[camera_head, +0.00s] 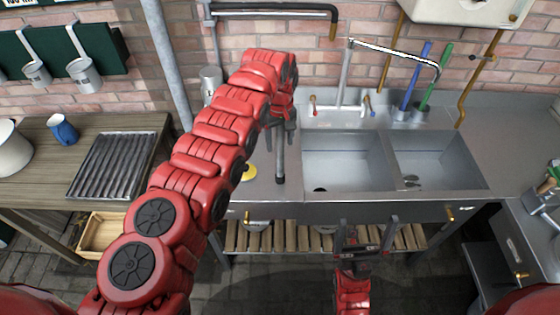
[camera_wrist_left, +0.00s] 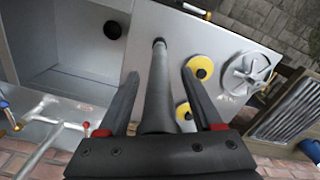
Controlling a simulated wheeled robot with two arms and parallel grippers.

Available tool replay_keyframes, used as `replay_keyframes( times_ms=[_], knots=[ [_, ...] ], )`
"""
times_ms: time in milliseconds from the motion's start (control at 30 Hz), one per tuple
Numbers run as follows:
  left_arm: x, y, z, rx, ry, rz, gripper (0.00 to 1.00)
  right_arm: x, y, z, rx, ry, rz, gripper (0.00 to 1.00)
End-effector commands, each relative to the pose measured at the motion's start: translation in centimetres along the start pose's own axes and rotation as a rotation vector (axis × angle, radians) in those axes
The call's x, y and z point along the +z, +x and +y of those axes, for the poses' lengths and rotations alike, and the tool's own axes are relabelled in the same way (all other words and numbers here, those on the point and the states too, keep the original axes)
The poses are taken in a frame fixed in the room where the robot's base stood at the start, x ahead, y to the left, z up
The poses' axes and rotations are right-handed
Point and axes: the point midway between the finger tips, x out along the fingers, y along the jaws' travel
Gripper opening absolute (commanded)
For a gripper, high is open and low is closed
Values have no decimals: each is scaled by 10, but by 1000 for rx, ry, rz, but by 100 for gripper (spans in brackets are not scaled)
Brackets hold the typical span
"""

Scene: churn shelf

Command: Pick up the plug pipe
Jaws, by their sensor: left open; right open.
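The plug pipe (camera_head: 280,165) looks like a dark grey tube on the metal counter left of the sinks. In the left wrist view, the plug pipe (camera_wrist_left: 158,88) runs lengthwise between the fingers of my left gripper (camera_wrist_left: 161,75). There are gaps on both sides near the fingertips, and its near end is hidden behind the gripper body. In the head view my left gripper (camera_head: 280,130) is open over the pipe's far part. My right gripper (camera_head: 366,230) is open and empty in front of the counter, below the sinks.
The double sink (camera_head: 342,160) lies right of the pipe, with a tap (camera_head: 345,75) behind it. Two yellow discs (camera_wrist_left: 200,66) and a grey metal wheel-like part (camera_wrist_left: 247,73) lie beside the pipe. A slatted shelf (camera_head: 290,237) is below the counter.

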Motion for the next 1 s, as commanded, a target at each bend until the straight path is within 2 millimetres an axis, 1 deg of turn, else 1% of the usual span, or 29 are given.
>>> replay_keyframes(
  times_ms=[133,167,200,367,500,533,1000],
  knots=[
    [0,0,0,1,0,1,67,0,-1,0,0,0,0,100],
    [0,0,0,1,0,2,65,0,-1,0,0,0,0,100],
    [0,0,0,1,0,2,58,0,-1,0,0,0,0,100],
    [0,0,0,1,0,2,29,0,-1,0,0,0,0,100],
    [0,0,0,1,0,2,4,0,-1,0,0,0,0,100],
    [0,0,0,1,0,2,0,0,-1,0,0,0,0,100],
    [-1,-1,0,2,0,3,0,0,-1,0,0,0,0,100]
  ],
)
